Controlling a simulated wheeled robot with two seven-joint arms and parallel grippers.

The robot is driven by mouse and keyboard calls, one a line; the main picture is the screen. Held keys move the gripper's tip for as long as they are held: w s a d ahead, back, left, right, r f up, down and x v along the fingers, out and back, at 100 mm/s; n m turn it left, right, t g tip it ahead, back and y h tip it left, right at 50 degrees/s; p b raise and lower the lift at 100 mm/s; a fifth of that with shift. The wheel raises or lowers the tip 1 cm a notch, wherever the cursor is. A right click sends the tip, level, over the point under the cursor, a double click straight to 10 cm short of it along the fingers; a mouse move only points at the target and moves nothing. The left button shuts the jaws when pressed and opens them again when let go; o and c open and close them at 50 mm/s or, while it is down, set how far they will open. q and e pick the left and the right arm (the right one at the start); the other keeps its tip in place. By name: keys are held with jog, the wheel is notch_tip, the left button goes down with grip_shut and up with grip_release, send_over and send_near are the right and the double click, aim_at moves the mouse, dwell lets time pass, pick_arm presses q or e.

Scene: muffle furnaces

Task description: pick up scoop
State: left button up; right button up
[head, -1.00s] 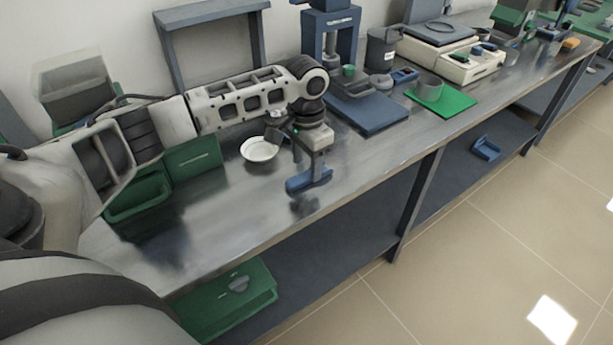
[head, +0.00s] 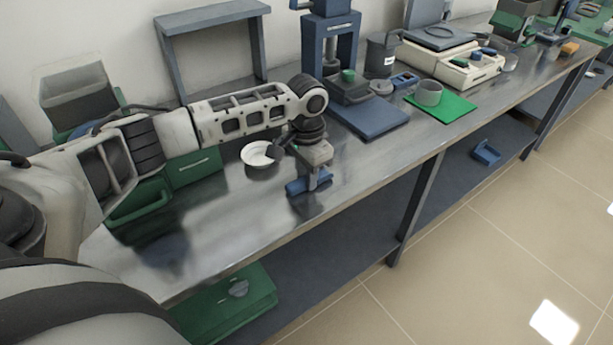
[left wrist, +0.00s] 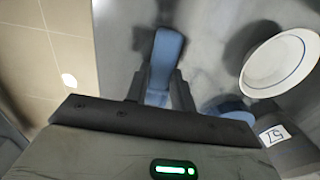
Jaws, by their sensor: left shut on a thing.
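The blue scoop (head: 296,187) is between the fingers of my left gripper (head: 312,178), low over the front part of the metal bench. In the left wrist view the long blue scoop (left wrist: 166,48) runs out between the two dark fingers of the left gripper (left wrist: 160,82), which are shut on it. Whether the scoop touches the bench I cannot tell. My right gripper is not in view.
A white dish (head: 256,154) is just behind and left of the left gripper; it shows in the left wrist view (left wrist: 280,64). Green bins (head: 190,168) stand to the left. A blue press (head: 372,118) stands to the right. The bench front is clear.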

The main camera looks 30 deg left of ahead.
pick_arm(q)
notch_tip(320, 180, up, 3)
jog(key=shift+r, duration=0.1)
jog(key=s+d+r, duration=0.2)
jog(key=d+r, duration=0.3)
jog(key=d, duration=0.1)
jog(key=s+d+r, duration=0.3)
jog(key=d+r, duration=0.1)
jog(key=d, duration=0.3)
jog(key=shift+s+r, duration=0.25)
jog(key=shift+r, duration=0.1)
